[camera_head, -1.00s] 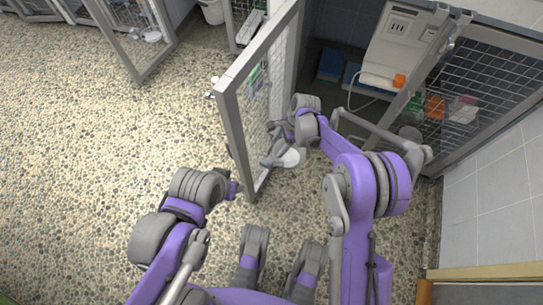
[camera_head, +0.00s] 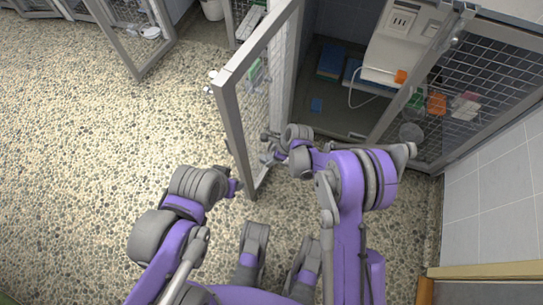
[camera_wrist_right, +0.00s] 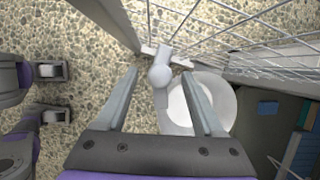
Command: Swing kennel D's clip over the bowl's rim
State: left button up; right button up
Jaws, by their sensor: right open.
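In the right wrist view the clip (camera_wrist_right: 160,76), a pale grey piece with a round knob and a crossbar, sits against the wire mesh. A short stem runs down from the knob beside the white round bowl (camera_wrist_right: 222,98). I cannot tell whether the stem touches the rim. My right gripper (camera_wrist_right: 161,73) is open, with one finger on each side of the clip; its right finger covers part of the bowl. In the head view my right gripper (camera_head: 268,146) is beside the open mesh door (camera_head: 238,125); my wrist hides the bowl. My left gripper (camera_head: 233,188) is partly visible left of the door.
The kennel interior (camera_head: 335,95) behind the door holds blue items and a pale wall unit (camera_head: 400,45). Another mesh door (camera_head: 480,85) stands at right, with orange and white items behind it. The pebbled floor (camera_head: 90,160) is clear at left.

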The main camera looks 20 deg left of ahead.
jog(key=shift+a+f, duration=0.15)
jog(key=shift+f, duration=0.2)
grip_shut()
dwell(0.4)
jog(key=n+g+b, duration=0.1)
jog(key=n, duration=0.2)
jog(key=shift+w+f+b, duration=0.1)
jog(key=shift+b, duration=0.2)
jog(key=shift+w+n+g+h+b, duration=0.1)
jog(key=shift+n+g+h+b, duration=0.3)
jog(key=shift+n, duration=0.7)
jog(key=shift+n+g+b, duration=0.15)
jog(key=shift+n+g, duration=0.45)
jog(key=shift+n, duration=0.5)
